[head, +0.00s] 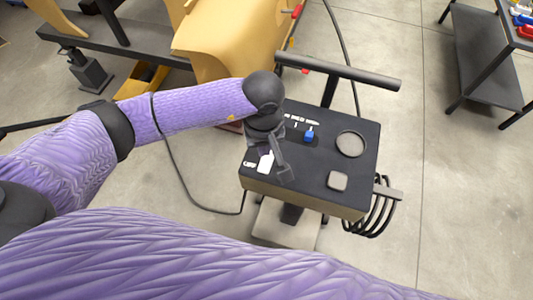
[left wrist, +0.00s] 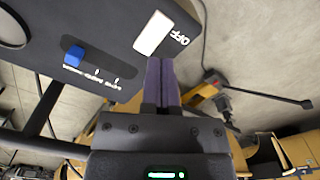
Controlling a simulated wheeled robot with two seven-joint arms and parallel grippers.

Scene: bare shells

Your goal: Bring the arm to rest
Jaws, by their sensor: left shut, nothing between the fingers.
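My left arm (head: 185,112) comes in from the left in the head view, in a purple padded sleeve. My left gripper (head: 268,148) hangs over the left part of a control box (head: 310,185) with a dark top. In the left wrist view the two gripper fingers (left wrist: 161,66) lie together, with nothing between them. Their tips show just beside a white rectangular piece (left wrist: 152,33) next to the OFF lettering; I cannot tell whether they touch the box. The white piece (head: 266,163) also shows in the head view. My right gripper is not in view.
The box top bears a blue knob (head: 309,134), a round disc (head: 350,143) and a rounded square piece (head: 338,180). A dark bar (head: 345,72) stands behind it. Coiled cable (head: 378,210) hangs at its right. Yellow machinery (head: 215,35) stands behind; a shelf (head: 485,60) stands far right.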

